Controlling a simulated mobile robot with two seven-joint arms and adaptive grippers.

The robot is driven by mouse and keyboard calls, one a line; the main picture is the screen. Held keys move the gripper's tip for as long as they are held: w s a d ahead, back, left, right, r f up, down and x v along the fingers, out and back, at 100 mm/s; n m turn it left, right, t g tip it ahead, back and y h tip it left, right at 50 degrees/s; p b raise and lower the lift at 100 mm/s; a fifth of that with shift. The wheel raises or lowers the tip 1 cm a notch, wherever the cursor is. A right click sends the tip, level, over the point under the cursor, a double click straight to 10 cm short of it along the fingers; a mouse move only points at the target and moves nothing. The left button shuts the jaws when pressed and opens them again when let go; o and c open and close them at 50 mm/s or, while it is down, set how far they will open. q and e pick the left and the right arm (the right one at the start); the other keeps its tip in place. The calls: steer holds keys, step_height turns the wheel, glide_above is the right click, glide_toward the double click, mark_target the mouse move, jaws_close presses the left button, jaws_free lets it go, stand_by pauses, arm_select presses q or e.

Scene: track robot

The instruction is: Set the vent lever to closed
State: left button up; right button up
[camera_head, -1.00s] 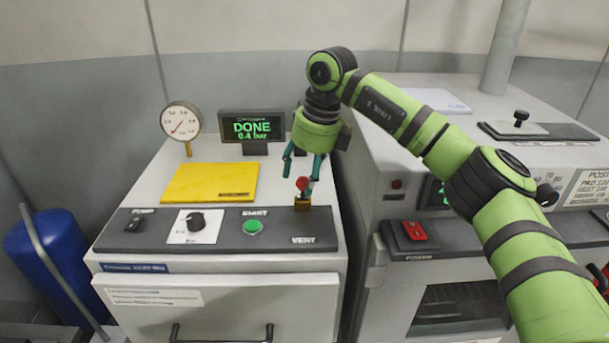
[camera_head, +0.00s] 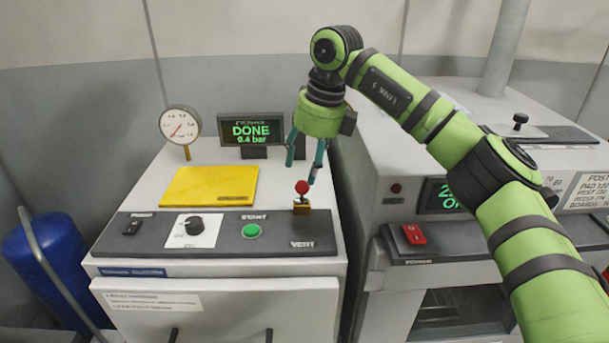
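The vent lever (camera_head: 302,189) has a red knob on a short stem. It stands in a small brass-coloured base (camera_head: 301,209) above the VENT label, at the right end of the dark control panel (camera_head: 140,243). My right gripper (camera_head: 300,173) points down just above and behind the red knob. Its two teal fingers are spread apart with nothing between them, and one fingertip looks close to the knob; I cannot tell if it touches. My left gripper is out of view.
The display (camera_head: 251,131) reads DONE, 0.4 bar. A pressure gauge (camera_head: 180,123) and a yellow plate (camera_head: 209,185) are on the machine top. The panel also has a green START button (camera_head: 252,230) and a black knob (camera_head: 194,225). A second machine (camera_head: 385,160) stands close on the right.

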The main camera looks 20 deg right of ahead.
steer(key=v, duration=0.8)
steer(key=shift+s, duration=0.1)
